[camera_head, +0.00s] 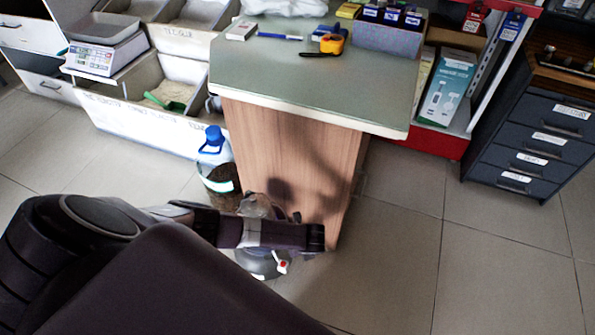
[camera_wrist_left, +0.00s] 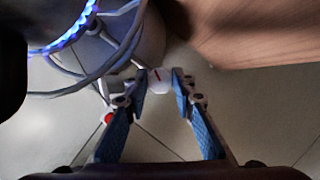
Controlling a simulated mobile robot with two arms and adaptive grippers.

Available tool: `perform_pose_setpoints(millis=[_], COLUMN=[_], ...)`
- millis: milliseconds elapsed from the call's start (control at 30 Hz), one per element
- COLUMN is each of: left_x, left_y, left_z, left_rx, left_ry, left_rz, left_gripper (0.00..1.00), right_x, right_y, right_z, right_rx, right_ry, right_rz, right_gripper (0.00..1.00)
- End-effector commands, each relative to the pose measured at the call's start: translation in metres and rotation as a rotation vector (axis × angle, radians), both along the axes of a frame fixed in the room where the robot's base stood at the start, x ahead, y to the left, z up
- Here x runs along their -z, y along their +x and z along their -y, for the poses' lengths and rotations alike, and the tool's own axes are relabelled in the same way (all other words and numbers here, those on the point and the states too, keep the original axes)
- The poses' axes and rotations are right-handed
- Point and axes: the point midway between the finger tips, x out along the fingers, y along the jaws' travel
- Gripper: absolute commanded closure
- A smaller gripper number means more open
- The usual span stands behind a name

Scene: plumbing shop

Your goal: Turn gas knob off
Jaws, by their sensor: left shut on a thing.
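A small white round knob with a red mark (camera_wrist_left: 158,84) shows in the left wrist view. My left gripper (camera_wrist_left: 159,78) has its two blue-padded fingers on either side of the knob, closed on it at the fingertips. In the head view, my left arm reaches from the left to the foot of the wooden counter. A grey rounded body (camera_head: 262,264) shows partly below the arm there, and the arm hides much of it. My right gripper is not in view.
The counter's wood side (camera_head: 290,160) stands close beside my left gripper. A clear container with a blue cap (camera_head: 213,143) stands left of it. White bins (camera_head: 140,105) stand behind. A dark drawer cabinet (camera_head: 535,140) is at right. The floor (camera_head: 420,240) between is clear.

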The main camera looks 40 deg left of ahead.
Motion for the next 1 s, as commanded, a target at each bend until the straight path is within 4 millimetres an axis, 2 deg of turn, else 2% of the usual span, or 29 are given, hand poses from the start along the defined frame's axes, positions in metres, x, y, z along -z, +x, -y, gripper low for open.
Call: perform_pose_setpoints(millis=[33,100,533,700,1000], left_x=[-0.002,-0.002,0.0,0.0,0.001], left_y=[-0.003,-0.003,-0.005,-0.005,-0.005], left_z=[0.002,0.003,0.0,0.001,0.001], left_rx=[0.032,0.081,0.417,0.509,0.589], left_ry=[-0.004,-0.005,-0.004,-0.006,-0.007], left_rz=[-0.005,-0.005,-0.004,-0.003,-0.003], left_gripper=[1.0,1.0,1.0,1.0,1.0], right_x=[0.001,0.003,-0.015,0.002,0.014], right_y=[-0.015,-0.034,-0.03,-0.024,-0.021], right_z=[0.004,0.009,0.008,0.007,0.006], right_rx=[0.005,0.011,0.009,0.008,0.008], right_ry=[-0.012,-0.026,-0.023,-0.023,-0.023], right_rz=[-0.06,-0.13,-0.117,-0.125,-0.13], right_gripper=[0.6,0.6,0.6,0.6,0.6])
